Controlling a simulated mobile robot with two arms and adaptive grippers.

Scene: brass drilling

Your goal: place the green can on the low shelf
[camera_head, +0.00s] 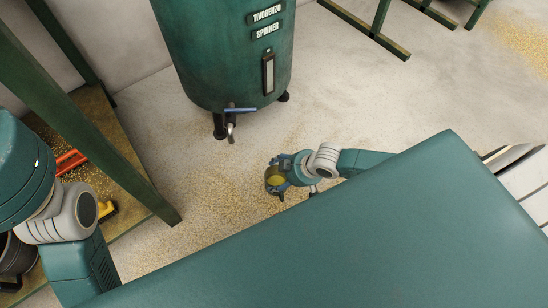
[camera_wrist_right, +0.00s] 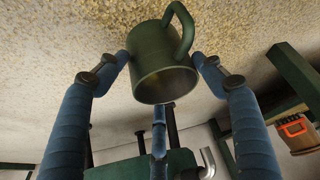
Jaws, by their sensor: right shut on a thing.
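The green can (camera_wrist_right: 163,62), a mug-like vessel with a loop handle, sits between the blue fingers of my right gripper (camera_wrist_right: 165,80) in the right wrist view. The gripper is shut on it, with its open mouth turned toward the wrist camera. The low shelf (camera_head: 128,150), a wooden board close to the floor, is at the left, apart from the can. My left arm shows at the left edge; its gripper is out of view.
An orange object (camera_head: 71,161) and a yellow one (camera_head: 107,211) lie on the shelf. A green post (camera_head: 95,115) slants across its front side. A large green tank (camera_head: 228,55) with a blue-handled tap (camera_head: 238,110) stands behind. Chip-strewn floor (camera_head: 200,190) between is clear.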

